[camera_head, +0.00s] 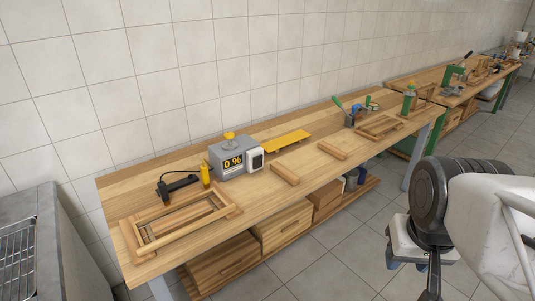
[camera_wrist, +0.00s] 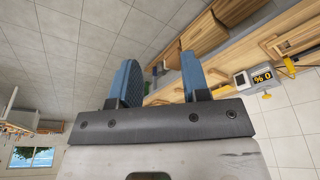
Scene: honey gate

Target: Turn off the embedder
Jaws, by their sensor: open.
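The embedder is most likely the grey box (camera_head: 233,160) on the long wooden workbench. In the wrist view the box (camera_wrist: 262,78) shows upside down at the right edge. My gripper (camera_head: 407,264) is in front of the bench at the right, far from the box. In the wrist view its two blue fingers (camera_wrist: 160,70) stand apart with nothing between them.
A wooden frame (camera_head: 180,222), a black handled tool (camera_head: 178,186) and a yellow bottle (camera_head: 205,174) lie or stand left of the box. Wooden blocks (camera_head: 285,174) and a yellow strip (camera_head: 287,141) are to its right. The floor before the bench is clear.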

